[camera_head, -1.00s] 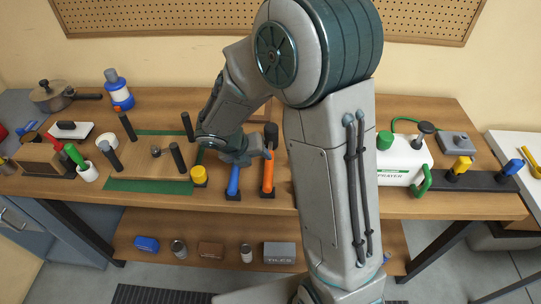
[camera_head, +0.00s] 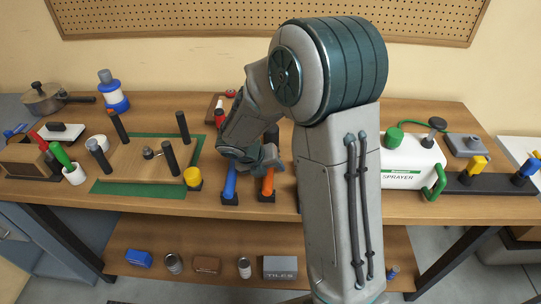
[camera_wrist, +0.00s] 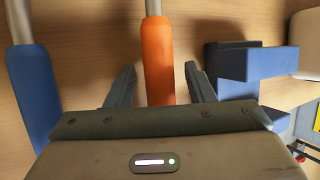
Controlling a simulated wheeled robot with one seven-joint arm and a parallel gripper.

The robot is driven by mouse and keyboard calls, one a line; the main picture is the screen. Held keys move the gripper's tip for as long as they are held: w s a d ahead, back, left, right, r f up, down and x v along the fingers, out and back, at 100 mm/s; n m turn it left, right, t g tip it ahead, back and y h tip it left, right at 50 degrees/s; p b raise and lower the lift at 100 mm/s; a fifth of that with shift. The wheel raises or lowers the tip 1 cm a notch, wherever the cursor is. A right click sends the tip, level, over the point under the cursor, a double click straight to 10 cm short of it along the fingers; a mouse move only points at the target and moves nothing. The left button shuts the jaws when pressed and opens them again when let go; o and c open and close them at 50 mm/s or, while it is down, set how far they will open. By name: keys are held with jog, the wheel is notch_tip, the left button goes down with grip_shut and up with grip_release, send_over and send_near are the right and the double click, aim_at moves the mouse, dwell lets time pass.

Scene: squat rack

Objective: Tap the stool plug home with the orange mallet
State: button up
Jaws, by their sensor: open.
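The orange mallet shows as an orange handle (camera_head: 267,182) standing in a dark holder on the workbench; its head is hidden behind my arm. My gripper (camera_head: 262,160) is at the handle. In the wrist view the orange handle (camera_wrist: 157,60) lies between the two fingers of my gripper (camera_wrist: 160,78), which are apart with gaps on both sides. The upturned stool (camera_head: 135,165) lies on a green mat with several dark legs pointing up. A small metallic knob (camera_head: 148,153) sits on its middle; I cannot tell if it is the plug.
A blue-handled tool (camera_head: 229,181) stands just left of the orange handle, and a yellow-topped piece (camera_head: 193,178) further left. A blue block (camera_wrist: 250,65) is close to the right finger. A white sprayer (camera_head: 412,165) stands on the right. The workbench's front edge (camera_head: 330,217) is near.

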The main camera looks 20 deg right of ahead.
grip_shut()
notch_tip(320, 180, up, 7)
jog(key=p, duration=0.7)
jog(key=shift+r, duration=0.1)
dwell(0.3)
jog(key=s+r+p, duration=0.5)
jog(key=s+r, duration=0.7)
jog(key=s, duration=0.3)
jog(key=shift+p, duration=0.4)
dwell(0.8)
jog(key=shift+d+f, duration=0.1)
